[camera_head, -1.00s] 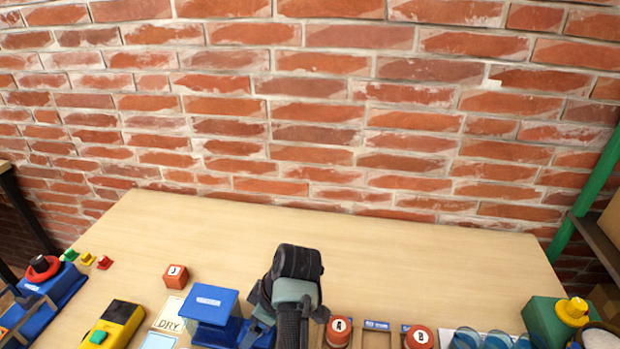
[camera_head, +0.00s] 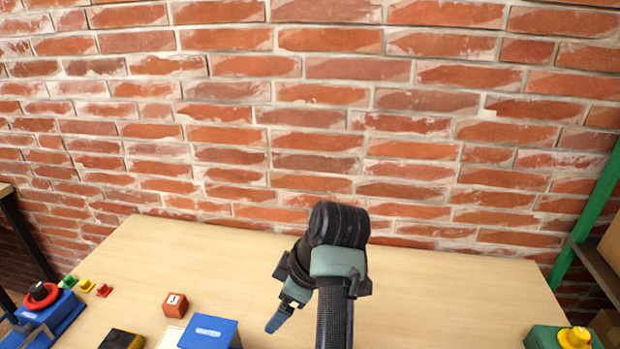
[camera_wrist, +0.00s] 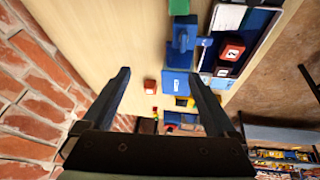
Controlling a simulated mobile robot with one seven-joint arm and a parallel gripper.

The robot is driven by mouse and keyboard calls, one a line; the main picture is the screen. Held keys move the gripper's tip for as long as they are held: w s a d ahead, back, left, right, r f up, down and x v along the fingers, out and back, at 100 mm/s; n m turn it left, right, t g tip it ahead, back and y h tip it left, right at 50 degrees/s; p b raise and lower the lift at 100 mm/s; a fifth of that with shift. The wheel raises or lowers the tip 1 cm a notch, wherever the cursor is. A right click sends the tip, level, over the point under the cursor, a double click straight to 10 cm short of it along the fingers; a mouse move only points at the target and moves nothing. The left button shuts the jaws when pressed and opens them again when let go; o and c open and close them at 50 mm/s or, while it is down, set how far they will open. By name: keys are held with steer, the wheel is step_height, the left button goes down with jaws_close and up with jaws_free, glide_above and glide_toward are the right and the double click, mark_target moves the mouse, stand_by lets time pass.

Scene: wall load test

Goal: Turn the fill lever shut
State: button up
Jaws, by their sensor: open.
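I cannot single out a fill lever in either view. A green box with a yellow knob (camera_head: 574,337) stands at the table's right end in the head view, cut by the lower edge. A blue box with a red and black knob (camera_head: 41,295) stands at the left end. My gripper (camera_head: 280,314) is above the middle of the table in the head view, pointing down and left. In the wrist view its two fingers (camera_wrist: 160,75) are wide apart and nothing is held between them.
A blue-topped box (camera_head: 208,332) and a red lettered block (camera_head: 175,304) are left of my gripper; the blue-topped box also shows in the wrist view (camera_wrist: 177,83). Small coloured pieces (camera_head: 87,286) lie farther left. The wooden table (camera_head: 450,290) is bare towards the brick wall (camera_head: 320,120).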

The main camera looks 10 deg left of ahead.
steer(key=w+d+r+m+t, duration=0.1)
steer(key=w+r+m+t, duration=0.2)
steer(key=r, duration=0.6)
steer(key=w+d+r+m+t, duration=0.2)
steer(key=w+r+m+t, duration=0.1)
steer(key=r+t, duration=0.4)
steer(key=shift+w+d+r+m+t+h+p, duration=0.3)
steer(key=shift+w+r+m, duration=0.1)
steer(key=shift+r, duration=1.05)
steer(key=shift+r, duration=0.1)
